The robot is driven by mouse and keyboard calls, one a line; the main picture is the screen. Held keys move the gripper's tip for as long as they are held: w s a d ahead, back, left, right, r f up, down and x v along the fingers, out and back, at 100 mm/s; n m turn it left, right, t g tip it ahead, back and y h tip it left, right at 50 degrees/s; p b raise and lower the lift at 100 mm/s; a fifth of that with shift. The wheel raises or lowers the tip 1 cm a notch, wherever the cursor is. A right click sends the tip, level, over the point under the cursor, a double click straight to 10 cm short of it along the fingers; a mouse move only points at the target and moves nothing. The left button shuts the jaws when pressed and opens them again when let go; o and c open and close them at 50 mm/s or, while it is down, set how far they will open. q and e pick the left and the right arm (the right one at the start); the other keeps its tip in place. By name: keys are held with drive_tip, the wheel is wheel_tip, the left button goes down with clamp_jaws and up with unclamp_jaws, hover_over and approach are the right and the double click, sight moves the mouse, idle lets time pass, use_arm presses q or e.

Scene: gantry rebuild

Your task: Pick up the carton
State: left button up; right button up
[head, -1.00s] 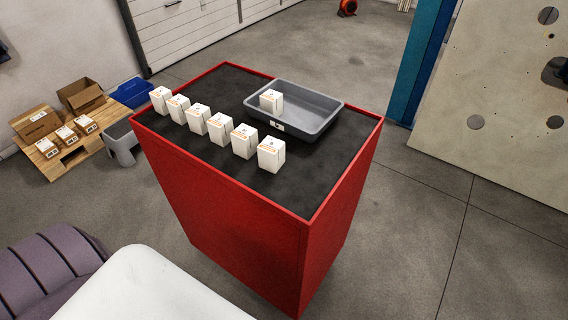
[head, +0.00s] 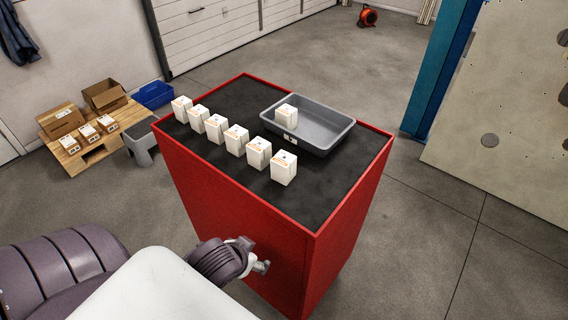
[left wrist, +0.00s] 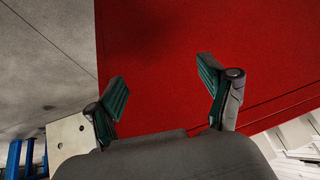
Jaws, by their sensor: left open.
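Several white cartons with orange markings stand upright in a slanting row on the black top of the red cabinet; the nearest carton (head: 284,168) is at the row's front right end. One more carton (head: 287,114) stands in the grey tray (head: 336,138). My left gripper (head: 262,266) is low in front of the cabinet's red side, below the top and the cartons. In the left wrist view its two fingers (left wrist: 161,80) are spread, with nothing between them, facing the red panel. No carton shows in that view. My right gripper is not in view.
The red cabinet (head: 228,185) has a raised red rim around its top. A pallet (head: 92,150) with boxes, a blue bin (head: 154,95) and a blue post (head: 440,70) stand beyond. Open floor lies to the right.

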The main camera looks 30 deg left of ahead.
use_arm(q)
drive_tip(key=w+a+r+t, duration=0.2)
drive_tip(key=w+a+r, duration=0.1)
drive_tip(key=r, duration=0.3)
drive_tip(key=w+a+r+t, duration=0.2)
drive_tip(key=w+r+t, duration=0.15)
drive_tip(key=r, duration=0.25)
drive_tip(key=t+h, duration=0.1)
drive_tip(key=t, duration=0.1)
approach(289, 158)
drive_tip(key=shift+s+a, duration=0.85)
drive_tip(key=shift+a, duration=0.1)
drive_tip(key=shift+h, duration=0.3)
drive_tip(key=x, duration=0.4)
drive_tip(key=p+x, duration=0.1)
drive_tip(key=x, duration=0.3)
drive_tip(key=shift+w+r, duration=0.2)
drive_tip(key=shift+w, duration=0.05)
drive_tip(key=p+x, duration=0.1)
drive_tip(key=x, duration=0.3)
drive_tip(key=shift+w+d+f+p, duration=0.1)
drive_tip(key=shift+f+p, duration=0.25)
drive_tip(key=shift+f, duration=0.1)
drive_tip(key=shift+w+f, duration=0.35)
drive_tip(key=shift+w, duration=0.05)
drive_tip(key=shift+s, duration=0.1)
drive_tip(key=shift+c, duration=1.3)
drive_tip(key=c, duration=1.1)
